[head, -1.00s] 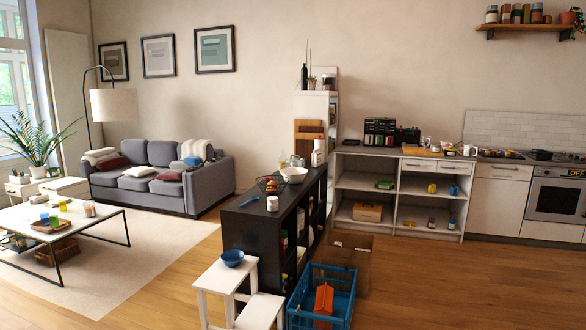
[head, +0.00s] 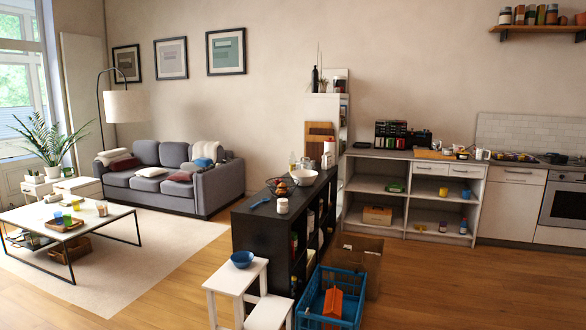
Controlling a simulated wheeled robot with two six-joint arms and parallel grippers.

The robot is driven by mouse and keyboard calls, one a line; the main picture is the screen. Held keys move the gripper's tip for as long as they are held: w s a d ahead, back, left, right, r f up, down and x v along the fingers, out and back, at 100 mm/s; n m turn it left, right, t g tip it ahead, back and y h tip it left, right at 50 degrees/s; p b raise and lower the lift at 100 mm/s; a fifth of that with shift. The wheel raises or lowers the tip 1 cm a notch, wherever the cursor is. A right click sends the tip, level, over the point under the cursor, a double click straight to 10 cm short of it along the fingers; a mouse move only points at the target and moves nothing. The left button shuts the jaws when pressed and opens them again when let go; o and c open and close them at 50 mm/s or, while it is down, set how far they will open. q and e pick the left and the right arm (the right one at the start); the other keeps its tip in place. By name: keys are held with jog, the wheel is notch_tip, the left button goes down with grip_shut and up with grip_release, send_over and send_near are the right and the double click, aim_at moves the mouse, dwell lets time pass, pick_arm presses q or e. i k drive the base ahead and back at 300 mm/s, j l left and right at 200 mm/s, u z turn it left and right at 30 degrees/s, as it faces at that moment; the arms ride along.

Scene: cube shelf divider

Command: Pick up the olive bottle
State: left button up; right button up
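I cannot make out for certain which item is the olive bottle. A small yellowish bottle (head: 292,161) stands at the far end of the black cube shelf's top (head: 262,210), but its colour is too small to judge. A dark, slim bottle (head: 314,79) stands on top of the tall white shelf (head: 322,103). Several small items sit in the black shelf's side compartments, partly hidden by its dividers. Neither of my grippers is in view.
A white step stool (head: 228,282) with a blue bowl (head: 242,259), a blue crate (head: 310,318) and a cardboard box (head: 373,268) stand around the black shelf's near end. Wooden floor (head: 440,285) is clear to the right. A coffee table (head: 105,226) stands left.

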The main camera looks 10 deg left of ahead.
aim_at(292, 159)
jog(key=l+u, duration=0.1)
jog(key=u, duration=0.45)
jog(key=l+u, duration=0.1)
jog(key=u, duration=0.5)
jog(key=i+l+u, duration=0.1)
jog(key=u, duration=0.45)
jog(key=l+u, duration=0.15)
jog(key=u, duration=1)
jog(key=k+l+u, duration=0.1)
jog(key=u, duration=0.45)
jog(key=k+u, duration=0.1)
jog(key=u, duration=1.05)
jog(key=k+l+u, duration=0.35)
jog(key=k+u, duration=0.4)
jog(key=k, duration=0.2)
jog(key=k+u, duration=0.35)
jog(key=k, duration=0.15)
jog(key=k+l+z, duration=0.1)
jog(key=k+z, duration=0.2)
jog(key=k, duration=1.4)
jog(key=k+u, duration=0.1)
jog(key=k, duration=1.65)
jog(key=k+u, duration=0.15)
jog(key=k, duration=0.45)
jog(key=k+j+u, duration=0.1)
jog(key=k, duration=0.45)
jog(key=k+j+u, duration=0.15)
jog(key=k, duration=0.45)
